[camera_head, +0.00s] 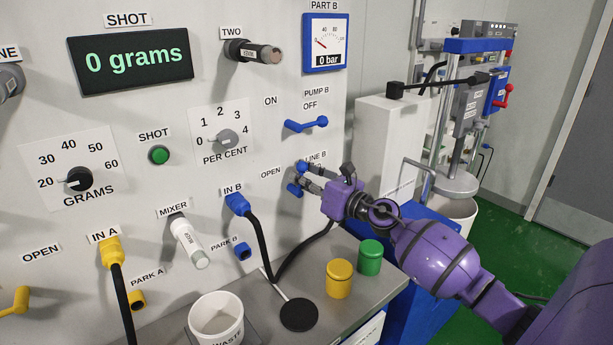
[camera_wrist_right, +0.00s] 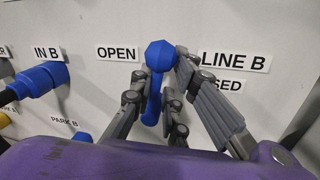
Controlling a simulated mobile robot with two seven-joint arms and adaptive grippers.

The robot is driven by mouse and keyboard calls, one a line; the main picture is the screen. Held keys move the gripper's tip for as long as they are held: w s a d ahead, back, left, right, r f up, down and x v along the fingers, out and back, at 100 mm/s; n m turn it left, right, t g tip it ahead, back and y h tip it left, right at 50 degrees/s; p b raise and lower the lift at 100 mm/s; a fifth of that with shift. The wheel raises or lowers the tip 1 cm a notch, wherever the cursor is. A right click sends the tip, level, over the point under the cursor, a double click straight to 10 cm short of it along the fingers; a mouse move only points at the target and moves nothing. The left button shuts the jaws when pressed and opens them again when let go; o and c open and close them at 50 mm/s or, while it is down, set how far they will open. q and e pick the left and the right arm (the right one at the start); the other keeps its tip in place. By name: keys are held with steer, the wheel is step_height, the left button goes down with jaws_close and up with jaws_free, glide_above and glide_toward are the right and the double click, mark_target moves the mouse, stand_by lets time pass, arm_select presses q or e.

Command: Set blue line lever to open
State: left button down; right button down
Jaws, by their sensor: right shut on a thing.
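The blue LINE B lever (camera_head: 293,189) is on the grey panel, partly hidden behind my right gripper (camera_head: 302,178). In the right wrist view the blue lever (camera_wrist_right: 160,56) shows its faceted end near the top, with its slimmer part running down between the fingers. It lies between the OPEN label (camera_wrist_right: 117,53) and the LINE B label (camera_wrist_right: 234,61). My right gripper (camera_wrist_right: 160,88) has its grey fingers on both sides of the lever and is shut on it. The CLOSED label is partly covered by a finger. My left gripper is not in view.
The blue PUMP B lever (camera_head: 306,125) is just above. The IN B plug (camera_head: 237,204) with its black hose is to the left. A yellow canister (camera_head: 339,278) and a green canister (camera_head: 370,257) stand on the shelf below, near a white waste cup (camera_head: 216,318).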

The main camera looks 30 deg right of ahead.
steer(key=shift+s+a+f+n+g+p, duration=0.1)
steer(key=shift+a+f+n+g+p, duration=0.1)
steer(key=shift+a+n, duration=0.25)
steer(key=shift+s+a+f+n+g+p, duration=0.1)
steer(key=shift+a+n+p, duration=0.1)
steer(key=shift+n, duration=0.35)
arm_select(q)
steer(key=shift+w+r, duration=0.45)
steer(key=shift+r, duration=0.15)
arm_select(e)
steer(key=shift+f, duration=0.1)
steer(key=shift+f+n, duration=0.15)
steer(key=shift+n, duration=0.15)
steer(key=c, duration=1.8)
jaws_free()
steer(key=shift+c, duration=0.2)
steer(key=shift+a+r, duration=0.1)
steer(key=shift+r, duration=0.1)
steer(key=shift+w+r, duration=0.1)
steer(key=shift+r, duration=0.1)
steer(key=v, duration=1.2)
